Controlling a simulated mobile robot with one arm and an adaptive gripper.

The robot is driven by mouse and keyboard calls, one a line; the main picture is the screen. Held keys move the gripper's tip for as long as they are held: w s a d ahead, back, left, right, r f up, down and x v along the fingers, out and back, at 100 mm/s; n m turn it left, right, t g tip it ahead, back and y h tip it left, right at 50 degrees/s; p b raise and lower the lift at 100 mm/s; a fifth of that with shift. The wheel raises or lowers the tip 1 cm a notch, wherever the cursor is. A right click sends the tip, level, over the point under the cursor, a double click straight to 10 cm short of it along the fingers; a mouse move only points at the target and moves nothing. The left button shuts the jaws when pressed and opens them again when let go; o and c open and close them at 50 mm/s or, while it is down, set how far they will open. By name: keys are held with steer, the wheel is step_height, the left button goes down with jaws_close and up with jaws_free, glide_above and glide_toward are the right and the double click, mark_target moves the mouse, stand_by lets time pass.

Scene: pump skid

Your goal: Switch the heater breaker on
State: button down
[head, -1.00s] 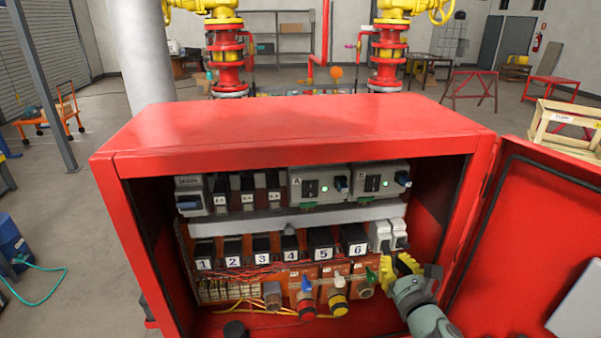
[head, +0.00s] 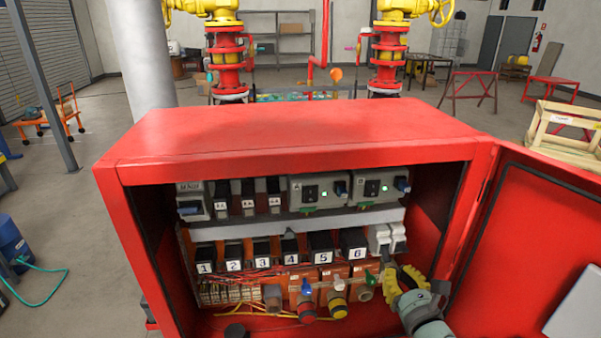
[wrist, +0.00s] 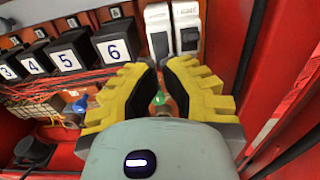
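Two white breakers stand side by side at the right end of the lower row in the red cabinet. In the wrist view the left one (wrist: 158,30) shows a grey toggle and the right one (wrist: 187,28) a dark toggle. They also show in the head view (head: 388,238). Their labels are too small to read surely, so I cannot tell which is the heater breaker. My gripper (head: 403,272) is just below them, apart from both. In the wrist view its yellow fingers (wrist: 162,66) are parted by a narrow gap with nothing held.
Numbered black relays (head: 322,245) stand left of the breakers. Coloured knobs and connectors (head: 307,300) sit below them. Two grey modules (head: 318,191) with green lights are above. The cabinet's side wall and open red door (head: 530,240) bound the right.

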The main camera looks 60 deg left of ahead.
steer(key=v, duration=0.4)
steer(key=shift+d+f, duration=0.1)
steer(key=shift+d, duration=0.05)
steer(key=shift+s, duration=0.1)
stand_by(0.6)
